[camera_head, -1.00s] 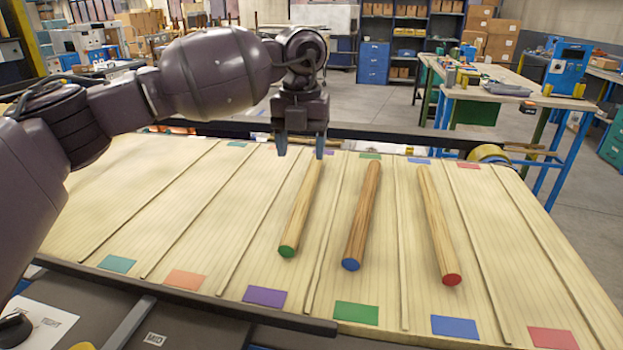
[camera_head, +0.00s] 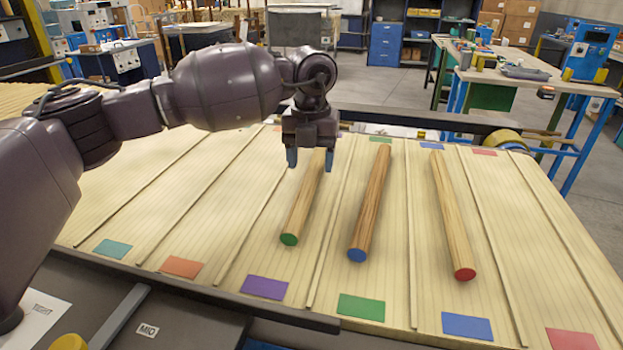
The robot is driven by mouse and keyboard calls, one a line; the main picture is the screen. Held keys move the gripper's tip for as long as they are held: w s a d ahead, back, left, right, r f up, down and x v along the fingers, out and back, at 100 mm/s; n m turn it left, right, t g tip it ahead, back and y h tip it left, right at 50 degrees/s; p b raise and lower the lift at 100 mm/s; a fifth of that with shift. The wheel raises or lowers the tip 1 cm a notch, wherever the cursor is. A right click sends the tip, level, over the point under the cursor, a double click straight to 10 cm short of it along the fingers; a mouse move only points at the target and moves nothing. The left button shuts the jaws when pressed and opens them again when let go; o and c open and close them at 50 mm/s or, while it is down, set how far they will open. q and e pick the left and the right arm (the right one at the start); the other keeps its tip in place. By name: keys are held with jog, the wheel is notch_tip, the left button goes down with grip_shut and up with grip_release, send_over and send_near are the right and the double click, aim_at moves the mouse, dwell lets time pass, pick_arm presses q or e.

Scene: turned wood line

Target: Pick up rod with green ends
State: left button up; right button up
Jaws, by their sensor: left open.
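The rod with green ends (camera_head: 304,201) lies on the wooden table (camera_head: 190,216), its green near end facing me and its far end partly hidden by my left gripper. My left gripper (camera_head: 310,171) is open, pointing down over the far part of this rod, with one blue fingertip on each side of it in the picture. I cannot tell how high the fingertips are above the table. A rod with a blue end (camera_head: 371,206) lies to its right, and a rod with a red end (camera_head: 452,213) lies farther right. My right gripper is not in view.
Thin raised strips (camera_head: 326,235) divide the table into lanes. Coloured patches, such as a purple one (camera_head: 264,287) and a green one (camera_head: 361,307), mark the lane ends. The lanes on the left are bare. A dark rail (camera_head: 420,120) runs behind the table.

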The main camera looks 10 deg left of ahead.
aim_at(311, 172)
pick_arm(q)
notch_tip(311, 172, down, 4)
jog(key=shift+r, duration=0.25)
jog(key=c, duration=1.1)
jog(key=shift+r, duration=0.15)
